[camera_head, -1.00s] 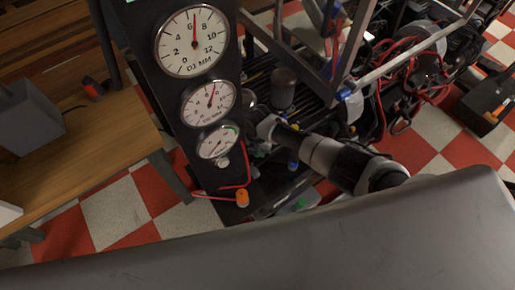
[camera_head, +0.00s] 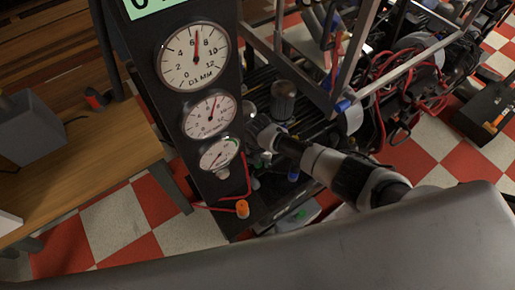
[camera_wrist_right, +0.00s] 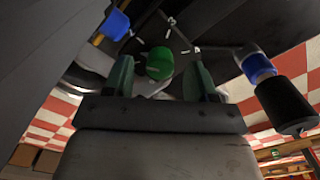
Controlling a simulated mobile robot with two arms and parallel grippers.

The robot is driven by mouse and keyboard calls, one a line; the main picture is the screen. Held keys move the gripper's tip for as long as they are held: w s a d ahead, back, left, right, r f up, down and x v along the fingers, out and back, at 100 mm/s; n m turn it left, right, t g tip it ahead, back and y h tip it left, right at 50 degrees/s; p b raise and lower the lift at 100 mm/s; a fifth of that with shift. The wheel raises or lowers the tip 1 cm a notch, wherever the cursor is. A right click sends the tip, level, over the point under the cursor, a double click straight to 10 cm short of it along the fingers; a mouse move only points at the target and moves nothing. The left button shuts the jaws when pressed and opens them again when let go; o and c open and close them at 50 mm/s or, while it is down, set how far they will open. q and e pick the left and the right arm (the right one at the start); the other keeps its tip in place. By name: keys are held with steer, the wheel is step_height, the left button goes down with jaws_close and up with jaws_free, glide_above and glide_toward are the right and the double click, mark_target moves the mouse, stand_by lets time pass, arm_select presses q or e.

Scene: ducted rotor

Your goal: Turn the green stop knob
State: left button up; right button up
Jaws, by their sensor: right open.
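The green stop knob (camera_wrist_right: 159,63) shows in the right wrist view, just beyond and between the fingertips of my right gripper (camera_wrist_right: 160,74). The two dark green fingers stand apart on either side of it, with gaps visible, and the gripper is open. I cannot tell how far the knob reaches between them. In the head view my right arm comes in from the lower right and its gripper (camera_head: 258,132) is beside the gauge panel, low among dark machine parts. The knob cannot be made out there. My left gripper is not in view.
A black panel carries three round gauges (camera_head: 194,56). An orange-capped part (camera_head: 242,209) with red wire sits below them. A metal frame (camera_head: 345,75) and red cables stand close to the arm. A wooden table (camera_head: 85,165) is at left. Blue-banded fittings (camera_wrist_right: 257,68) flank the knob.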

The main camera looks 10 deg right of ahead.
step_height(320, 180, up, 5)
steer(key=shift+f+p, duration=0.1)
steer(key=shift+p, duration=0.65)
arm_select(q)
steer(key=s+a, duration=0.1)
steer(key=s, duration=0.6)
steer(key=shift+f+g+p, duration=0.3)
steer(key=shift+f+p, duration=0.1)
steer(key=shift+p, duration=0.05)
arm_select(e)
step_height(320, 180, up, 5)
steer(key=shift+f, duration=0.1)
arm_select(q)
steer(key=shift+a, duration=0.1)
